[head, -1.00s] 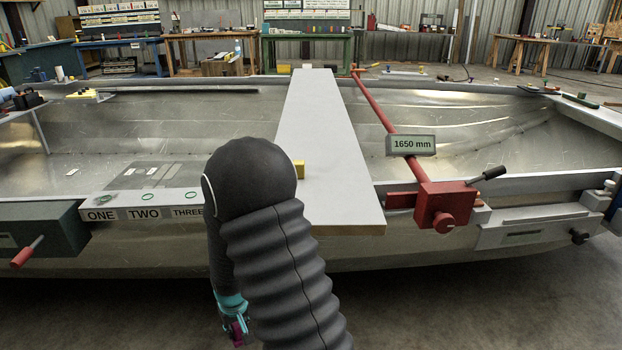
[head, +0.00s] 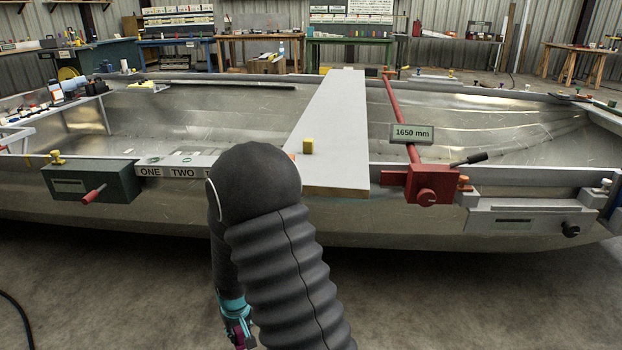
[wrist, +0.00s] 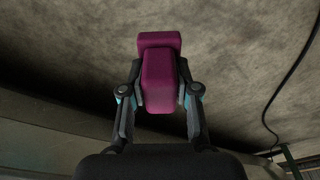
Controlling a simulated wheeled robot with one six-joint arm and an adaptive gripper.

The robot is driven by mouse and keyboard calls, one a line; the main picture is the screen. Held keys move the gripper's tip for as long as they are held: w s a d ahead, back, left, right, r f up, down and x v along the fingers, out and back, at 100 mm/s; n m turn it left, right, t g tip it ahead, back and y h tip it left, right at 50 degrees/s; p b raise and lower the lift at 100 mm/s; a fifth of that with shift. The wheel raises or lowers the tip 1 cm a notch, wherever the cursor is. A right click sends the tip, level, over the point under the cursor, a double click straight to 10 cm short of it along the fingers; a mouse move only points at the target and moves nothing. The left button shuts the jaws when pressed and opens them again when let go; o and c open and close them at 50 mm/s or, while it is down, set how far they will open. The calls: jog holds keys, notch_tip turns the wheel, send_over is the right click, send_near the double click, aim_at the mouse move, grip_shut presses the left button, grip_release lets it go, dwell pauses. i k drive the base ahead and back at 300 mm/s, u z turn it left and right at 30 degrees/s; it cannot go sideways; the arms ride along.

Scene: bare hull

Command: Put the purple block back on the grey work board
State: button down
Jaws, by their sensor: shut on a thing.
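The purple block (wrist: 160,78) is gripped between the two fingers of my gripper (wrist: 161,92) in the wrist view, with bare floor beyond it. In the head view my gripper (head: 238,330) hangs low beside my arm, in front of the hull and below its rim. Only a small bit of purple shows there. The grey work board (head: 345,110) lies across the hull, above and to the right of my gripper and well apart from it. My arm hides a little of its near left corner.
A yellow block (head: 308,146) stands on the board's near part. A red clamp (head: 432,184) with a "1650 mm" sign (head: 412,133) sits right of the board. A green vise (head: 92,183) with a red handle is on the rim at left.

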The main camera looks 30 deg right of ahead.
aim_at(344, 171)
jog(key=u, duration=1.1)
jog(key=i, duration=1.2)
jog(key=z, duration=2.8)
